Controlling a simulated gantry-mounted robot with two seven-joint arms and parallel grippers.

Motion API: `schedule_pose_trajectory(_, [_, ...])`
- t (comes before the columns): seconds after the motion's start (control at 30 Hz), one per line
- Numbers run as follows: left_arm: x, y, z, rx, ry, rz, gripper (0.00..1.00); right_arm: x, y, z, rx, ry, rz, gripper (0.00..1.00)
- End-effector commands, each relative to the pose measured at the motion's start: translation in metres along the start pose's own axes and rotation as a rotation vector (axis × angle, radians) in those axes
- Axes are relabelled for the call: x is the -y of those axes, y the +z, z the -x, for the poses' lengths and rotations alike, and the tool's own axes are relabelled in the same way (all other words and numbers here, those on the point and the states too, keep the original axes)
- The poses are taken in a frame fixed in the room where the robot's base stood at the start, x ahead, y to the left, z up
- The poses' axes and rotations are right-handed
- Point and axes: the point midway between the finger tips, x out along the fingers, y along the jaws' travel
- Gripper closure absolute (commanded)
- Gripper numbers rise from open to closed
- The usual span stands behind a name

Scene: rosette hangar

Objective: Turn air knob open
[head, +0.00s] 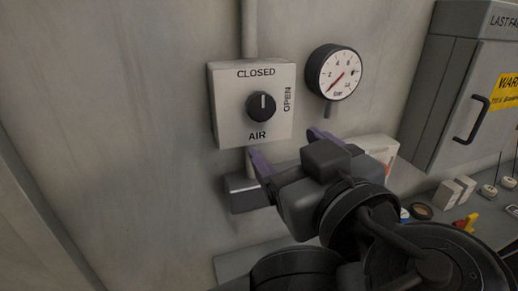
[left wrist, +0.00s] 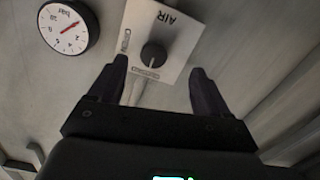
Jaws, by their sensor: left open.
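The air knob (head: 261,107) is round and black, on a pale square wall plate (head: 228,122) marked CLOSED at top, OPEN at right and AIR below. Its white pointer line points up toward CLOSED. My left gripper (head: 287,145) is open and empty, below and in front of the plate's lower right. In the left wrist view the knob (left wrist: 153,55) appears between the two spread fingers (left wrist: 160,78), seen upside down. The fingers look apart from the knob. My right gripper is not in view.
A round pressure gauge (head: 334,72) with a red needle is on the wall right of the plate. A grey cabinet (head: 452,100) with a black handle is farther right. A shelf with small items (head: 466,222) lies below it. The wall left of the plate is clear.

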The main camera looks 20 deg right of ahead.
Motion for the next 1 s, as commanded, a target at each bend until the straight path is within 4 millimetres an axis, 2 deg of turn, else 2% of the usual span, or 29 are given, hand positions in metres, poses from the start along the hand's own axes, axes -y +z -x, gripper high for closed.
schedule_pose_trajectory(0.03, [-0.001,-0.002,0.006,-0.030,0.008,-0.001,0.22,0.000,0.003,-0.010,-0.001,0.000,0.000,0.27])
schedule_pose_trajectory(0.17, [-0.003,-0.012,0.011,-0.066,0.015,-0.002,0.22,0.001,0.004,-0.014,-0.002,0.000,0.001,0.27])
schedule_pose_trajectory(0.27, [-0.004,-0.015,0.006,-0.074,0.016,-0.002,0.22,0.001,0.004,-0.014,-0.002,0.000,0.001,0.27])
schedule_pose_trajectory(0.7, [-0.004,-0.020,-0.060,-0.072,0.013,-0.002,0.22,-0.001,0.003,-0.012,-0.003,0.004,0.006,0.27])
schedule_pose_trajectory(1.0, [-0.005,-0.022,-0.089,-0.072,0.016,-0.001,0.22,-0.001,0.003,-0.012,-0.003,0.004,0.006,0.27])
